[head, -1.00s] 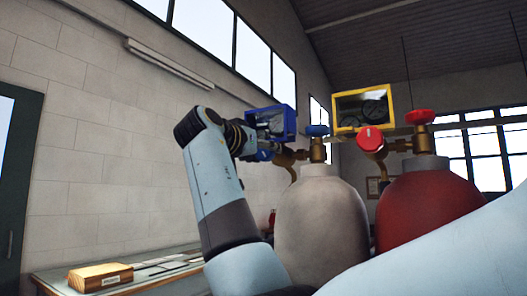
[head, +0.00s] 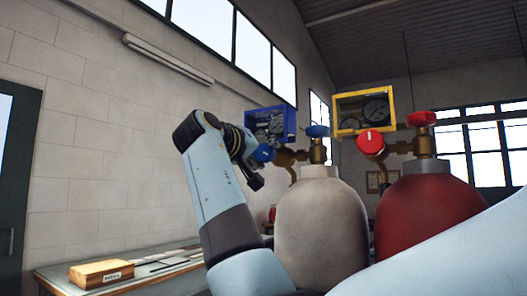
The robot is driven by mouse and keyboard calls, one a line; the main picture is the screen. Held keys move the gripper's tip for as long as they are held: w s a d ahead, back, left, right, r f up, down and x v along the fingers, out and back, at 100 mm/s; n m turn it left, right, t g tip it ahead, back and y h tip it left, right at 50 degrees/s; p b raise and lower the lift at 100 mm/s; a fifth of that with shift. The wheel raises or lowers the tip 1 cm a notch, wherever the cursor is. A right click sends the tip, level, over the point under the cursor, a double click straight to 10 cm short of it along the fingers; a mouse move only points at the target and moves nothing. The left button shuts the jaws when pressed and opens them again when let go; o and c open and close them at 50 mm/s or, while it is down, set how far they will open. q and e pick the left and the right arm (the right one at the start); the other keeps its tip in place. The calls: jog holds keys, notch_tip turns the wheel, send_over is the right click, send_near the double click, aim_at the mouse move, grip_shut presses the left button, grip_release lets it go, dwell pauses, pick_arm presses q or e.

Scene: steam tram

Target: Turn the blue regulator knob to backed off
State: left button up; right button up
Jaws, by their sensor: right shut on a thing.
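The blue regulator knob (head: 264,154) sits on the brass regulator (head: 288,157) at the top of the white cylinder (head: 322,228), below a blue gauge box (head: 270,124). My right gripper (head: 257,163) reaches it from the left and is shut on the knob. One dark finger part points down to the right below the knob. The fingers hide part of the knob, and its pointer setting is too small to read. My left gripper is not in view.
A blue valve handwheel (head: 318,131) tops the white cylinder. A red cylinder (head: 430,212) with a red knob (head: 370,142) and a yellow gauge box (head: 336,118) stands to the right. A bench (head: 60,276) with a wooden block (head: 100,274) is at lower left.

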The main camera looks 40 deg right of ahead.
dwell(0.4)
jog(key=o, duration=1.2)
jog(key=shift+a, duration=0.15)
jog(key=shift+c, duration=0.2)
jog(key=v, duration=0.7)
jog(key=shift+a, duration=0.2)
